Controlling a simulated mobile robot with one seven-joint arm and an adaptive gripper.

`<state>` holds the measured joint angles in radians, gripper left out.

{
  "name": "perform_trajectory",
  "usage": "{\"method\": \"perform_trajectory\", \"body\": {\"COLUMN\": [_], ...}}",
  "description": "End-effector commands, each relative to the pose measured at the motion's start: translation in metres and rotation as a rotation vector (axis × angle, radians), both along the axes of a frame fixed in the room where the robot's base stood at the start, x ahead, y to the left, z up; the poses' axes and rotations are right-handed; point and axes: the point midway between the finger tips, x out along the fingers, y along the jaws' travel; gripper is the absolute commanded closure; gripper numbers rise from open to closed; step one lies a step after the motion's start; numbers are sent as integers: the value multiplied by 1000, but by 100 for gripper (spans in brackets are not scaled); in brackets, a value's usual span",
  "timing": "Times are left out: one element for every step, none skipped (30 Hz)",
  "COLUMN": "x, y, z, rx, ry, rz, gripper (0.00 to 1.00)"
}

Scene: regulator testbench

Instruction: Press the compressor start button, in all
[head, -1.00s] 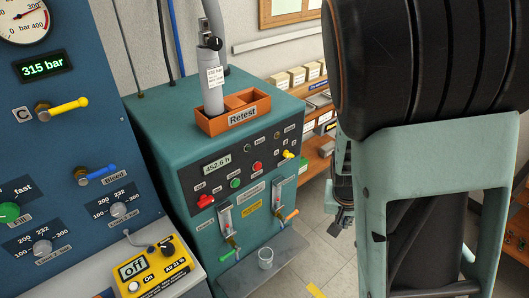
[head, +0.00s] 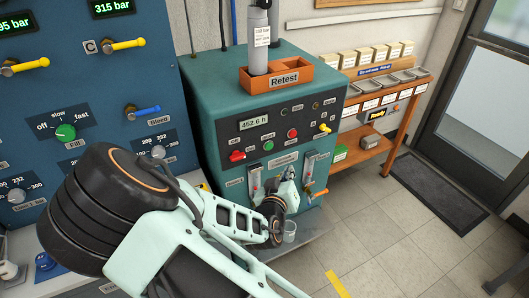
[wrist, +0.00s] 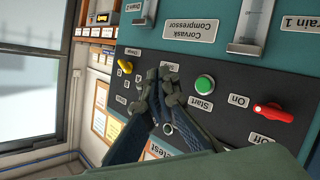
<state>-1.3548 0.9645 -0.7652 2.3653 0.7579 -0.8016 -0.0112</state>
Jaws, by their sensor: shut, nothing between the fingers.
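The compressor is a teal cabinet (head: 222,100) with a dark control panel. Its green start button (head: 254,165) is in the panel's lower row, between a red switch knob and a red button (head: 292,133). In the wrist view, which is upside down, the green button (wrist: 204,84) stands clear above its "Start" label. My gripper (wrist: 165,74) is shut and empty, its tips just left of the green button there, apart from it in the picture. The fingers cover the area where the red button would be. In the head view my gripper (head: 290,174) is small, low before the cabinet.
A red knob (wrist: 273,112) marked On/Off and a yellow knob (wrist: 125,66) flank the buttons. An orange Retest tray (head: 305,76) with a cylinder stands on the cabinet. Valved gauges and a glass (head: 289,232) are below the panel. Shelving (head: 375,140) stands right; open floor lies in front.

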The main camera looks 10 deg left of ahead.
Motion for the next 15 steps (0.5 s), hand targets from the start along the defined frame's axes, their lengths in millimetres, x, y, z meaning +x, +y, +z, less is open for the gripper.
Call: {"method": "perform_trajectory", "body": {"x": [0,0,0,0,0,0,0,0,0,0,0,1,2,3,5], "y": [1,2,2,2,2,2,2,2,2,2,2,2,3,3,4], "z": [0,1,1,1,1,1,1,1,1,1,1,1,1,1,1], "rx": [-3,-4,-5,-5,-5,-4,-4,-3,-3,-3,-3,-3,-2,-2,-3], "ry": [-6,-9,-11,-11,-10,-10,-10,-9,-9,-9,-9,-9,-9,-9,-9], "rz": [3,5,5,5,4,4,4,4,4,4,4,4,4,4,3], "gripper": [100,100,100,100,100,100,100,100,100,100,100,100,100,100,100]}}
